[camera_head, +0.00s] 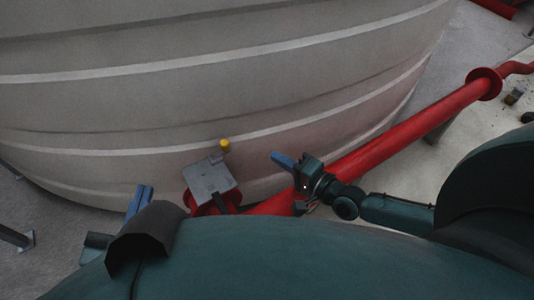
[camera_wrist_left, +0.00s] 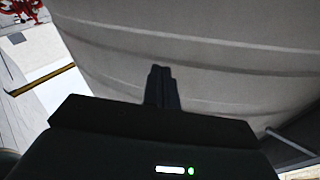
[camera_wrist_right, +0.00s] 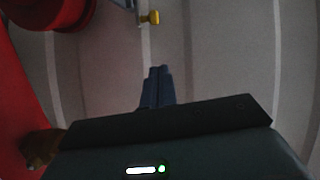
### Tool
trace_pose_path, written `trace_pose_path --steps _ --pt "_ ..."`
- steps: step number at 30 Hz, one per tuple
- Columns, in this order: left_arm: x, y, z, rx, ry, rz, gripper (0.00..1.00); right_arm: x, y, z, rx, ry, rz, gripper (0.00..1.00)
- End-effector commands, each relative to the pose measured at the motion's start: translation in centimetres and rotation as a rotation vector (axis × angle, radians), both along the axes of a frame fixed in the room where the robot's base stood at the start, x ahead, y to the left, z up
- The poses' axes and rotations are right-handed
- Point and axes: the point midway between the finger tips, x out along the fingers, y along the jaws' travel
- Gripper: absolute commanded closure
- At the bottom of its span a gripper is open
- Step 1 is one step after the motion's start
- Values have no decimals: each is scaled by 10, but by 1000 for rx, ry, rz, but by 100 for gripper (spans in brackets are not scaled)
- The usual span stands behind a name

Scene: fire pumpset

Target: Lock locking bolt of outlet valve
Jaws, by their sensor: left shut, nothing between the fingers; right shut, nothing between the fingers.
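The outlet valve shows in the head view as a grey plate-topped box (camera_head: 211,181) on a red flange at the tank's base. A small yellow-capped knob (camera_head: 225,146) stands at the plate's far right corner; I cannot tell whether it is the locking bolt. The yellow knob (camera_wrist_right: 151,17) also shows at the top of the right wrist view. My right gripper (camera_head: 283,161) is shut and empty, to the right of the valve and apart from it. My left gripper (camera_head: 141,196) is shut and empty, left of the valve; it also shows in the left wrist view (camera_wrist_left: 161,83).
A large grey ribbed tank (camera_head: 200,80) fills the space behind the valve. A red pipe (camera_head: 400,128) runs from the valve to the upper right, passing behind my right gripper.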

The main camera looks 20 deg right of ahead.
Motion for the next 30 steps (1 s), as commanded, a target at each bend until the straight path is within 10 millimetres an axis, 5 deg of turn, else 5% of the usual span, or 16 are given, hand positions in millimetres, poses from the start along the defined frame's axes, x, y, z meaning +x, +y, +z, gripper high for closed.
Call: trace_pose_path --steps 12,21,30 --pt "3 -2 -8 -53 3 -13 100 77 43 -10 4 -3 0 100" --pt "2 -4 4 -62 -11 -21 100 84 76 -13 1 0 0 100" --pt "2 -4 2 -61 -8 -22 100 85 79 -14 -2 -1 0 100"
